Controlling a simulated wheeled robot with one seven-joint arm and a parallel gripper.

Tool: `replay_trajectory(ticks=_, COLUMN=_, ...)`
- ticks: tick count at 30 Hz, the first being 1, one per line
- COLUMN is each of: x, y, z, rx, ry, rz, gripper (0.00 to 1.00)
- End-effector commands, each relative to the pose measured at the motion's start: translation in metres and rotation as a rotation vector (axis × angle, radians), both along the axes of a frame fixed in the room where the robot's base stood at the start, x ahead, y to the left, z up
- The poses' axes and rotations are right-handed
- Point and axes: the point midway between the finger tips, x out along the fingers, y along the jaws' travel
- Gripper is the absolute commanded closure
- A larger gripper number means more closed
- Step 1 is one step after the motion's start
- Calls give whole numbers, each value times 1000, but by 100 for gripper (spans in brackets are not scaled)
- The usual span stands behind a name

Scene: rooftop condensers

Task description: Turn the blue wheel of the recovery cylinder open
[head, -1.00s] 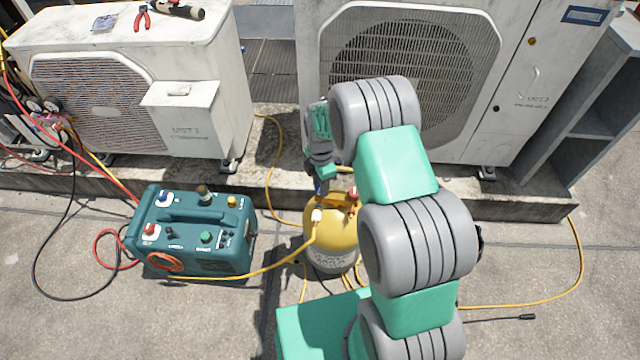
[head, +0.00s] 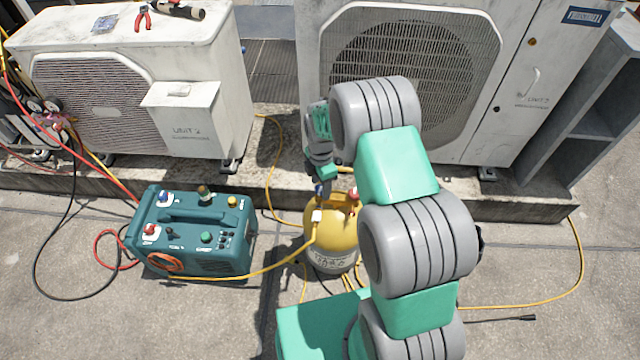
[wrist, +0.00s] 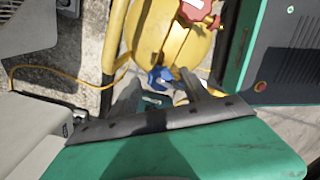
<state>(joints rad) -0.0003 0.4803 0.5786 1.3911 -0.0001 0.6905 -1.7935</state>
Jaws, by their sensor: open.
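The yellow recovery cylinder (head: 342,235) stands upright on the paving, partly hidden behind my arm. Its blue wheel (wrist: 160,77) shows in the wrist view between and just beyond my fingertips; only a small blue patch of it (head: 318,189) shows in the head view. A red wheel (wrist: 198,8) sits on the same cylinder, on the far side of its top. My gripper (wrist: 157,88) is open, with one finger on each side of the blue wheel. I cannot tell whether either finger touches it. In the head view my gripper (head: 322,184) points down at the cylinder's top.
A teal recovery machine (head: 205,245) stands left of the cylinder, with a yellow hose (head: 265,270) running between them. Two condenser units stand behind on a concrete ledge, a smaller one (head: 190,125) and a larger one (head: 480,140). Paving at right is mostly clear, crossed by a hose.

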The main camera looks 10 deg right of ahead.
Motion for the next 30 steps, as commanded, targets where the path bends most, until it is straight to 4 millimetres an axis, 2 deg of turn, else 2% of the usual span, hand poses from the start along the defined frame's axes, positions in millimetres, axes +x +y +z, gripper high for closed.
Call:
replay_trajectory(ticks=2, x=0, y=0, z=7, rx=0, ry=-1, rz=0, gripper=45)
replay_trajectory(ticks=12, x=1, y=0, z=70, rx=0, ry=-3, rz=0, gripper=45)
replay_trajectory(ticks=16, x=1, y=0, z=78, rx=0, ry=-1, rz=0, gripper=45)
replay_trajectory(ticks=26, x=1, y=0, z=78, rx=0, ry=-1, rz=0, gripper=45)
replay_trajectory(ticks=29, x=-1, y=0, z=97, rx=1, ry=-11, rz=-41, gripper=45)
replay_trajectory(ticks=30, x=-3, y=0, z=117, rx=1, ry=-22, rz=-87, gripper=45)
